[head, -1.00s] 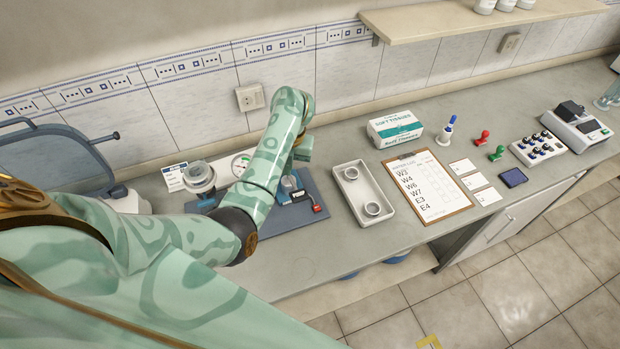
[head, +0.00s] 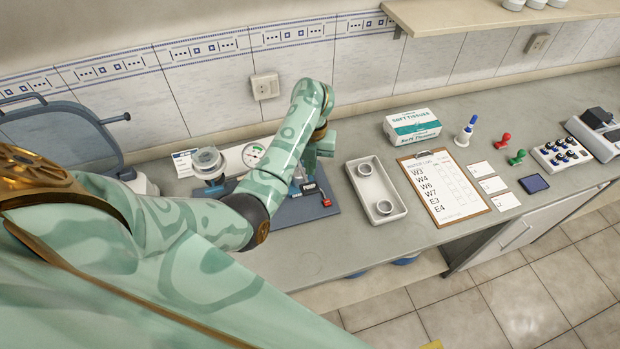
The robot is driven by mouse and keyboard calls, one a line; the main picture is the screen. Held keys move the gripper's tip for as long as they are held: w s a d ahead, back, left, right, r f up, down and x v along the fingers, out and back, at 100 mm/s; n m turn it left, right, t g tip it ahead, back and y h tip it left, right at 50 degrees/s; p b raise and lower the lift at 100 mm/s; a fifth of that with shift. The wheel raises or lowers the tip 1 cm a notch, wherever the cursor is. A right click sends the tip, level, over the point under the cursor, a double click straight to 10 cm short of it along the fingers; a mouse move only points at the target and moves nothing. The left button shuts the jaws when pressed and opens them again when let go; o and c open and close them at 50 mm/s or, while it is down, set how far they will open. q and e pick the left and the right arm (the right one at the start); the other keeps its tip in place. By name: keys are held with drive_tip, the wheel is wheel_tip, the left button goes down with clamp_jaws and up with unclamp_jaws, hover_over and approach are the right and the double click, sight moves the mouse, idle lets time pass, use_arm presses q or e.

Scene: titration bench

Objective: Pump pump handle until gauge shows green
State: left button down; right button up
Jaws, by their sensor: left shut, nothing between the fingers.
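The pump (head: 310,187), a dark block with a "PUMP" label, sits on a blue-grey base plate (head: 290,214). Its handle has a red end (head: 326,201) low on the right side. The round white gauge (head: 253,154) stands to the left, partly behind my left arm; its dial has a green patch, but the needle is too small to read. My left gripper (head: 309,168) hangs just above and behind the pump, shut and empty, its fingers partly hidden by my forearm. I cannot tell whether it touches the pump. My right gripper is out of view.
A clear round vessel (head: 208,164) stands left of the gauge. A white tray (head: 358,180) with two rings lies right of the pump, then a clipboard (head: 458,208) and a tissue box (head: 412,126). The counter front (head: 300,262) is clear.

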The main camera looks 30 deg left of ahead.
sight(310, 186)
use_arm(q)
drive_tip(key=f+b, duration=0.1)
drive_tip(key=f, duration=0.1)
drive_tip(key=f+b, duration=0.2)
drive_tip(key=shift+s+d+f, duration=0.1)
drive_tip(key=shift+s+f, duration=0.05)
drive_tip(key=shift+s, duration=0.05)
